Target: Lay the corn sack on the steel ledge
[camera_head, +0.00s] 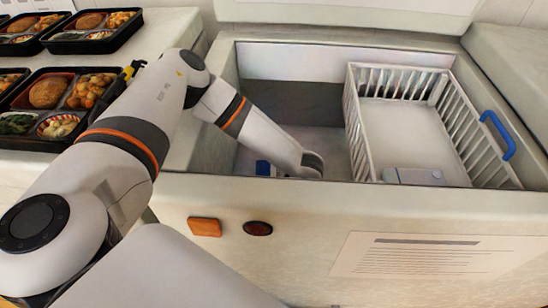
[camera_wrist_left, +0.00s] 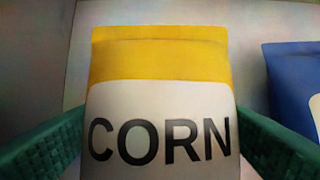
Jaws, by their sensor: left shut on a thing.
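The corn sack (camera_wrist_left: 160,62), white with a yellow top band and dark CORN lettering, stands upright in the left wrist view. My left gripper (camera_wrist_left: 160,118) is shut on it, with a green finger along each side. In the head view my left arm reaches down into the open chest, and its gripper and the sack are hidden behind the front wall. I cannot make out for certain which surface is the steel ledge. My right gripper is not in view.
The open chest (camera_head: 300,190) holds a white wire basket (camera_head: 352,125) with a blue handle (camera_head: 497,135) on the right. A blue sack (camera_wrist_left: 295,85) is close on the right of the corn sack. Several filled bento trays (camera_head: 95,46) sit on the left counter (camera_head: 160,35).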

